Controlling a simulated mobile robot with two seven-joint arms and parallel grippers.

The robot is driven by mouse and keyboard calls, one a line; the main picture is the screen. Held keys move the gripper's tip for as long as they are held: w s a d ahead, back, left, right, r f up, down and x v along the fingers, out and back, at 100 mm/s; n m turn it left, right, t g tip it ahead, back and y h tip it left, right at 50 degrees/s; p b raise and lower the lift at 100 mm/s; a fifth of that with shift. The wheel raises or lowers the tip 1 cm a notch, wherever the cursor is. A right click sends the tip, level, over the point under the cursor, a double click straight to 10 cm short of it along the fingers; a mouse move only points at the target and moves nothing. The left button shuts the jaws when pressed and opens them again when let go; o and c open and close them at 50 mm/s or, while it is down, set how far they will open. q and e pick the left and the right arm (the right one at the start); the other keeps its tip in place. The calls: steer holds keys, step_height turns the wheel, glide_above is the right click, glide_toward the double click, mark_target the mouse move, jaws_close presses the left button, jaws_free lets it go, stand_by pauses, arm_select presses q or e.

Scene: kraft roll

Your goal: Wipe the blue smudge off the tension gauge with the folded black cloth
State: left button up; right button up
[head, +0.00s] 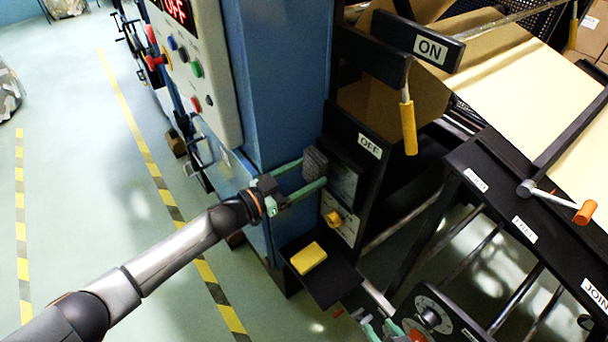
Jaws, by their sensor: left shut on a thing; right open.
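The tension gauge (344,182) is a dark square face on a black panel at the side of the blue machine column. My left gripper (314,172) is shut on the folded black cloth (315,161), which is at the gauge's left edge. I cannot tell whether the cloth touches the face. No blue smudge can be made out on the visible part of the gauge; the cloth and fingers hide some of it. My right gripper (382,330) is open at the bottom edge, partly cut off, below the small black shelf.
A yellow sponge-like block (308,257) lies on the small black shelf (334,283) under the gauge. A yellow knob (333,218) sits below the gauge. A lever with an orange handle (409,128) hangs to the right. A dial (431,317) stands at bottom right.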

mark_target(334, 173)
arm_select(q)
steer(key=shift+w+d, duration=0.35)
steer(key=shift+d, duration=0.15)
steer(key=shift+s+d+r+p, duration=0.15)
steer(key=shift+s+d+p, duration=0.5)
steer(key=shift+s, duration=0.35)
steer(key=shift+s+d, duration=0.4)
steer(key=shift+s, duration=0.2)
steer(key=shift+s+d+p, duration=1.05)
steer(key=shift+s+d, duration=0.15)
steer(key=shift+s, duration=0.25)
steer(key=shift+w+a+b, duration=0.35)
steer(key=shift+w+a, duration=0.25)
steer(key=shift+w, duration=0.25)
steer(key=shift+w+a+b, duration=0.3)
steer(key=shift+w+a, duration=0.3)
steer(key=shift+w, duration=0.25)
steer(key=shift+w+a+b, duration=0.65)
steer(key=shift+w+a, duration=0.45)
steer(key=shift+w, duration=0.25)
